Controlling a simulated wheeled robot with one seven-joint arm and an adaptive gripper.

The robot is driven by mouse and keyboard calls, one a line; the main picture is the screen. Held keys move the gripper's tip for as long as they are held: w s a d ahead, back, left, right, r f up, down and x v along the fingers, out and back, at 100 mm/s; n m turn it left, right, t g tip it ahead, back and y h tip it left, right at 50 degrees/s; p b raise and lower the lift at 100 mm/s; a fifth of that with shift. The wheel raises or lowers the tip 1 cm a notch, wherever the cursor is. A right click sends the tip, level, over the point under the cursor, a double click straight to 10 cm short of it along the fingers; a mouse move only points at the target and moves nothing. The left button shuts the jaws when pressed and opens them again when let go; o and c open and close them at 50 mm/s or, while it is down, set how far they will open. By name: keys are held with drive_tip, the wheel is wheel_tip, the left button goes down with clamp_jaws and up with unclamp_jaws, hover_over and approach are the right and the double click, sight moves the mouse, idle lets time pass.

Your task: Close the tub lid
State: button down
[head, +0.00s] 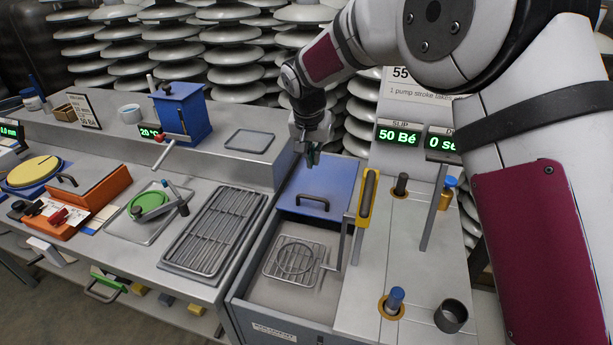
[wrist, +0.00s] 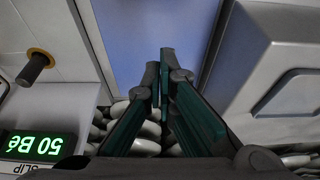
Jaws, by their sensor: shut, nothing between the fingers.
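The tub (head: 265,292) is a grey open bin at the middle front. Its blue lid (head: 335,177) covers only the back part, and a dark bar handle (head: 312,203) sits at the lid's front edge. The front part of the tub is open, showing a wire rack with a ring (head: 295,258) inside. My gripper (head: 313,160) is over the back of the lid, behind the handle, shut and empty. In the wrist view, its teal fingers (wrist: 165,65) are together against the blue lid (wrist: 150,25). I cannot tell whether they touch it.
A yellow-framed lever (head: 367,197) and pegs stand on the metal top right of the tub. A grate (head: 215,232) lies on the bench to the left. A blue box (head: 182,110) stands on the shelf behind. Stacked insulator discs fill the background.

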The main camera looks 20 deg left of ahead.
approach(317, 188)
drive_tip(key=x, duration=0.5)
drive_tip(key=s, duration=0.1)
drive_tip(key=s+r, duration=0.1)
drive_tip(key=shift+s, duration=0.9)
